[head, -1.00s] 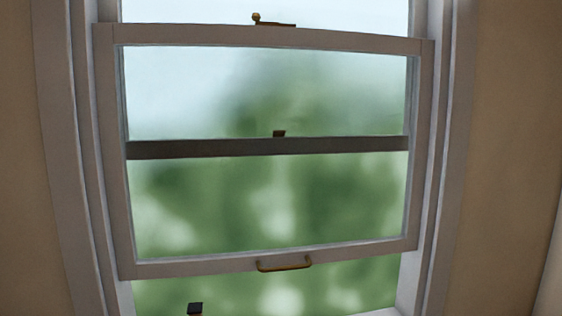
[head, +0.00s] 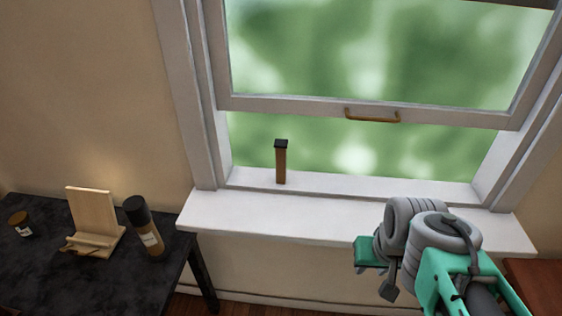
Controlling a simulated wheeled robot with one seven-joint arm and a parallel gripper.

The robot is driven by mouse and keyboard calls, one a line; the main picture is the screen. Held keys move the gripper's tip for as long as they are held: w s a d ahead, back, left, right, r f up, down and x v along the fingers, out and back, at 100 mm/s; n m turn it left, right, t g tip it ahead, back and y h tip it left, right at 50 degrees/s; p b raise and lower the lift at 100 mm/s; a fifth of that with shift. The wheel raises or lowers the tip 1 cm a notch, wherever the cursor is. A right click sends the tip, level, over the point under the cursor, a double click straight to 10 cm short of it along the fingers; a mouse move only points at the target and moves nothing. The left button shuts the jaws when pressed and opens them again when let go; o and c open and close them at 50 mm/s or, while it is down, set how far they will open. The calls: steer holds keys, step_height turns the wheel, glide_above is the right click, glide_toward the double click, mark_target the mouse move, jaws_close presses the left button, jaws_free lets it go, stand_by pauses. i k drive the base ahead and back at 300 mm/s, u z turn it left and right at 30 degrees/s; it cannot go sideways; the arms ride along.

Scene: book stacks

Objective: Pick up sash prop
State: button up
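The sash prop (head: 281,165) is a short brown upright stick with a dark cap. It stands on the white window sill (head: 330,213), left of the middle of the opening. Its top is below the raised lower sash (head: 290,107) and looks apart from it. My gripper (head: 375,268) is in front of the sill, to the right of the prop and lower in the picture, well apart from it. The gripper's fingers are small and partly hidden, so I cannot tell whether they are open.
A dark table (head: 100,275) at the lower left holds a wooden stand (head: 92,215), a dark-capped bottle (head: 145,225) and a small jar (head: 21,224). A brass handle (head: 372,116) is on the sash's lower rail. A reddish-brown surface (head: 537,280) is at the lower right. The sill around the prop is clear.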

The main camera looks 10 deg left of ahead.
mark_target(281, 145)
steer(key=u, duration=0.8)
steer(key=i, duration=0.35)
steer(key=u, duration=1.85)
